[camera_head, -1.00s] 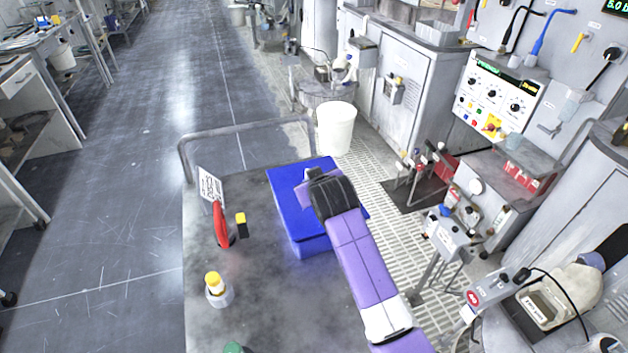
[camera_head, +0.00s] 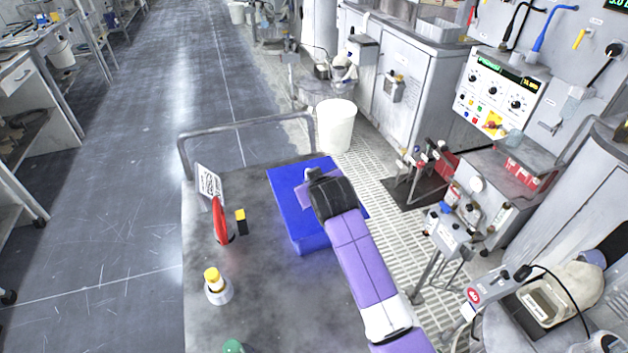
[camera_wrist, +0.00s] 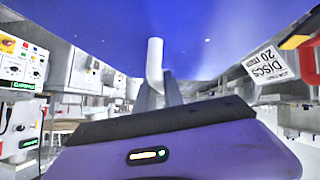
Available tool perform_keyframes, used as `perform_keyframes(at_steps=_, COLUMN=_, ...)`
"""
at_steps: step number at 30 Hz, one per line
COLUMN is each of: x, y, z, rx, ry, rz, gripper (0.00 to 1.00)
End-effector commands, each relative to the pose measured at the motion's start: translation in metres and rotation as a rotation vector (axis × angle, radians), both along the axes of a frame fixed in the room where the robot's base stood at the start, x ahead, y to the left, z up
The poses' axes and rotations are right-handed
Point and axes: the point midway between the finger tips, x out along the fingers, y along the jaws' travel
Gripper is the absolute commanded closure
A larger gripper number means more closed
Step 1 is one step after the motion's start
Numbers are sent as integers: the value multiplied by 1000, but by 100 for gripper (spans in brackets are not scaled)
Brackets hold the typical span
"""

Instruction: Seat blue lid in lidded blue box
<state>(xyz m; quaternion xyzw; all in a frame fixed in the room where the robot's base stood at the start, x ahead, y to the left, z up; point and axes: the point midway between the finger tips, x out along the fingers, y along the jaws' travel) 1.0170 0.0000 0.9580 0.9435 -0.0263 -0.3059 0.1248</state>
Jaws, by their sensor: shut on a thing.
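The blue lid (camera_head: 287,188) lies level over the blue box (camera_head: 312,243) on the grey cart top. In the wrist view the lid (camera_wrist: 235,40) fills the upper part of the picture, with a white upright handle (camera_wrist: 155,58) on it. My gripper (camera_wrist: 158,92) is shut on this handle. In the head view my gripper and wrist cover the lid's right part and the handle. The lid's near edge meets or nearly meets the box wall. I cannot tell whether it is fully down all round.
The cart top (camera_head: 275,310) holds a red-handled tool (camera_head: 220,218), a small yellow and black item (camera_head: 241,221), a yellow-capped bottle (camera_head: 216,287) and a white sign (camera_head: 209,183). A rail (camera_head: 245,127) runs along the far edge. A white bin (camera_head: 336,126) stands beyond the cart.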

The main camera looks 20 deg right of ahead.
Motion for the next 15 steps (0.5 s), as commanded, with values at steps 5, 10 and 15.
perform_keyframes(at_steps=5, x=0, y=0, z=-4, rx=0, ry=-1, rz=0, gripper=100)
perform_keyframes(at_steps=10, x=0, y=0, z=-4, rx=0, ry=-1, rz=0, gripper=66)
perform_keyframes(at_steps=15, x=0, y=0, z=-5, rx=0, ry=-1, rz=0, gripper=62)
